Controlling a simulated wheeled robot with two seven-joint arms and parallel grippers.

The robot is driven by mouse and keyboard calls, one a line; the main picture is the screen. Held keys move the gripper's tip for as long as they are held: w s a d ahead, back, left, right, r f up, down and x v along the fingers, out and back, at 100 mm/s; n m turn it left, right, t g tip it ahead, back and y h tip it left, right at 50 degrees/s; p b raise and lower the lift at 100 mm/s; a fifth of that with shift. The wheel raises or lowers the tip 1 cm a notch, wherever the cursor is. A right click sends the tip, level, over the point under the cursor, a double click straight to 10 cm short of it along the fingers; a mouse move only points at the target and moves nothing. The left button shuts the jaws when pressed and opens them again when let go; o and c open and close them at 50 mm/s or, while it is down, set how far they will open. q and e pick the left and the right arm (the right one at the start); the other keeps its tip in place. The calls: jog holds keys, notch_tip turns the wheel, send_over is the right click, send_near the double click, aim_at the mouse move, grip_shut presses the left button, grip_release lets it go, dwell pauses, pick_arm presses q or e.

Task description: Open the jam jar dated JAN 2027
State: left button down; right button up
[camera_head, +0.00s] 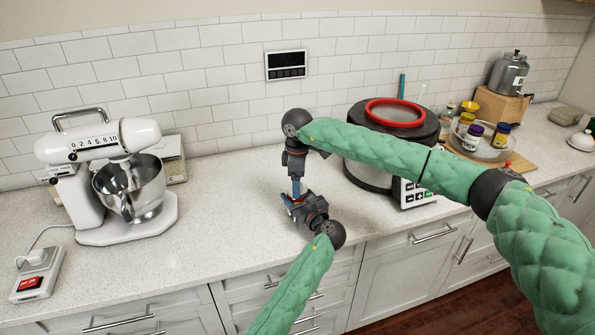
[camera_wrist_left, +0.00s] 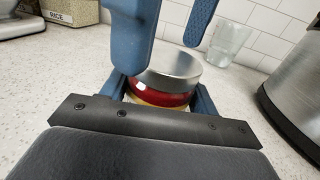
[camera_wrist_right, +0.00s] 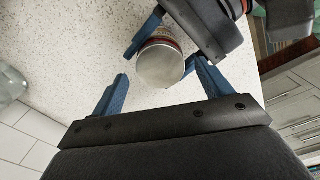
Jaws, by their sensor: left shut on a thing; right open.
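A jar with a silver metal lid (camera_wrist_left: 172,66) and red contents (camera_wrist_left: 160,98) stands between the fingers of my left gripper (camera_head: 297,206), which is shut on its body from the side. My right gripper (camera_head: 296,187) points down from above, open. In the right wrist view the round lid (camera_wrist_right: 160,66) lies between and just beyond the right fingertips, apparently untouched. In the left wrist view the blue right fingers stand over the lid. In the head view the grippers hide most of the jar. No date on it can be read.
A black cooker (camera_head: 366,172) with a red ring is close on the right. Several jars stand on a tray (camera_head: 487,152) farther right. A clear glass (camera_wrist_left: 228,42) stands behind the jar.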

jog(key=shift+f, duration=0.85)
jog(key=c, duration=1)
jog(key=shift+c, duration=0.2)
